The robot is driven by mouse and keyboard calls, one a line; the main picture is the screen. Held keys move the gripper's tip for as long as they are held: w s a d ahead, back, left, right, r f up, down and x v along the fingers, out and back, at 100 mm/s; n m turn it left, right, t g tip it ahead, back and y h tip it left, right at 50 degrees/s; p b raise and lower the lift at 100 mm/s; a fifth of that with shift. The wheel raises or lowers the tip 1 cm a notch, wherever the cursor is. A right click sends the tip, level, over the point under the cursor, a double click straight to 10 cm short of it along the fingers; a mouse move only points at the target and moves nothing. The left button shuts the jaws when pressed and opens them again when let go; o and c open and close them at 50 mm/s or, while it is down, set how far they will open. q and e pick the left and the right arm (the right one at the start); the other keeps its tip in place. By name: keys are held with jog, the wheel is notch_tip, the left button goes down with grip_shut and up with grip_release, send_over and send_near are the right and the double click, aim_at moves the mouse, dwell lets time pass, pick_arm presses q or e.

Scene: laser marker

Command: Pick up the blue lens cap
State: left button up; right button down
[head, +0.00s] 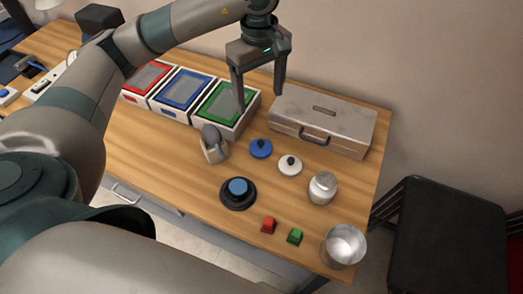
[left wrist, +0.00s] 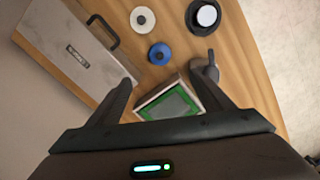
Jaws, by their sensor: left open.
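The blue lens cap (head: 261,149) is a small round disc with a dark knob, lying flat on the wooden table. It also shows in the left wrist view (left wrist: 160,54), ahead of the fingers. My left gripper (head: 258,96) is open and empty, with its fingers pointing down above the back of the table near the green-framed tray. In the left wrist view its fingers (left wrist: 168,90) are spread wide, with the cap apart from them. A white lens cap (head: 290,166) with a dark knob lies just right of the blue one. My right gripper is not in view.
A grey metal case (head: 322,121) stands behind right of the caps. Trays framed red (head: 146,82), blue (head: 183,90) and green (head: 221,106) stand at the back left. A grey holder (head: 214,151), a black round base with blue top (head: 238,192), small blocks and metal containers (head: 323,188) surround the caps.

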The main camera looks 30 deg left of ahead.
pick_arm(q)
jog(key=shift+f+b, duration=0.5)
jog(key=shift+f, duration=0.3)
jog(key=shift+f, duration=0.1)
jog(key=p, duration=0.5)
send_over(260, 141)
notch_tip(260, 141, down, 11)
jog(key=shift+s+r, duration=0.1)
jog(key=shift+r, duration=0.05)
jog(key=shift+f, duration=0.65)
